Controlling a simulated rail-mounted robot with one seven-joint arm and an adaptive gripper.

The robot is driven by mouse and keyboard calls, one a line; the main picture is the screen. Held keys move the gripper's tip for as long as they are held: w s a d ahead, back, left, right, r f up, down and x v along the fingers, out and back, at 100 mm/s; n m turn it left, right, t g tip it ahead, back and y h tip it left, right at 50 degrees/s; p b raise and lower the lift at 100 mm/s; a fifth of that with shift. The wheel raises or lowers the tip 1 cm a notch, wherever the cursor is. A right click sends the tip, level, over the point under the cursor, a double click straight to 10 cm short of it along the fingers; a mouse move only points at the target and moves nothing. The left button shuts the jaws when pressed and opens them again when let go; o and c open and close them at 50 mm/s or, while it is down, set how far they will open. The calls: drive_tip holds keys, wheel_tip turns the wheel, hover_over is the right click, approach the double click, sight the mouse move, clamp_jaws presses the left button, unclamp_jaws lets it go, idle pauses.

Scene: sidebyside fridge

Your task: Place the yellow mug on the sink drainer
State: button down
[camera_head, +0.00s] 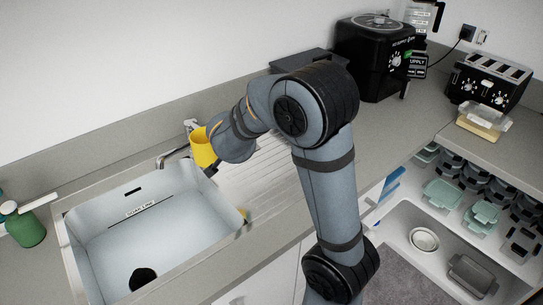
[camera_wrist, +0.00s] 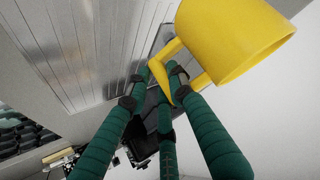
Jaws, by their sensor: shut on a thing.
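The yellow mug (camera_head: 203,148) is held above the counter between the sink basin and the drainer, in front of the tap. It also shows close up in the wrist view (camera_wrist: 225,35), tilted, with its open rim facing right. My gripper (camera_wrist: 163,78) is shut on the mug's handle, with its green fingers around it. In the head view my wrist hides most of the fingers. The sink drainer (camera_head: 270,172), a ridged metal surface, lies right of the basin, partly behind my arm. Its ridges also show at upper left in the wrist view (camera_wrist: 85,45).
The sink basin (camera_head: 155,225) holds a dark item (camera_head: 143,278). A green soap bottle (camera_head: 25,228) is at far left. A black appliance (camera_head: 375,55) and a toaster (camera_head: 488,82) stand at the back right. The visible drainer is clear.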

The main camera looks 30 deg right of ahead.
drive_tip(key=s+d+m+g+h+b, duration=0.1)
drive_tip(key=s+d+m+g+h, duration=0.15)
drive_tip(key=d+m, duration=0.7)
drive_tip(key=s+d+m+g+h+b, duration=0.15)
drive_tip(key=s+d+g, duration=0.35)
drive_tip(key=s+d, duration=0.5)
drive_tip(key=shift+t, duration=0.25)
drive_tip(key=w+f, duration=0.2)
drive_tip(key=w, duration=0.1)
drive_tip(key=w+a+f, duration=0.1)
drive_tip(key=w+f, duration=0.1)
drive_tip(key=w, duration=0.2)
drive_tip(key=w+a+f, duration=0.1)
drive_tip(key=w+f, duration=0.2)
drive_tip(key=w, duration=0.1)
drive_tip(key=shift+w+b, duration=0.15)
drive_tip(key=shift+b, duration=0.25)
drive_tip(key=shift+f+b, duration=0.7)
drive_tip(key=shift+f, duration=1.4)
drive_tip(key=shift+f, duration=0.1)
drive_tip(key=c, duration=1.9)
unclamp_jaws()
drive_tip(key=shift+a+f, duration=0.1)
drive_tip(key=o, duration=0.4)
drive_tip(key=shift+c, duration=0.2)
